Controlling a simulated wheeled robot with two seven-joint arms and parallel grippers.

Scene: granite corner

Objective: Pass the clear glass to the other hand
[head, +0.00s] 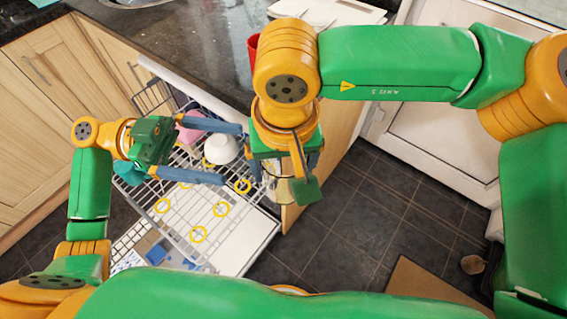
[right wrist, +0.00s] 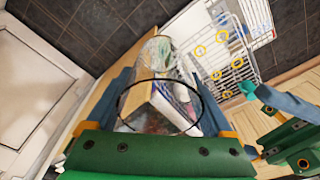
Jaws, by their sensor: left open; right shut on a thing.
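The clear glass shows in the right wrist view (right wrist: 160,88), with its round dark-edged rim facing that camera, between the two blue fingers of my right gripper (right wrist: 160,98). In the head view the glass (head: 275,188) is partly hidden under my right gripper (head: 287,165), which is shut on it and holds it up above the floor beside the rack. My left gripper (head: 232,154) is open and empty, its blue fingers pointing right toward the glass with a gap between them. Part of my left gripper also shows at the lower right of the right wrist view.
A pulled-out dishwasher rack (head: 185,213) with yellow rings lies below my left gripper. It holds a white bowl (head: 221,149) and a pink item (head: 190,133). A red cup (head: 253,50) stands on the dark granite counter (head: 190,40). Tiled floor (head: 350,220) is open at the right.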

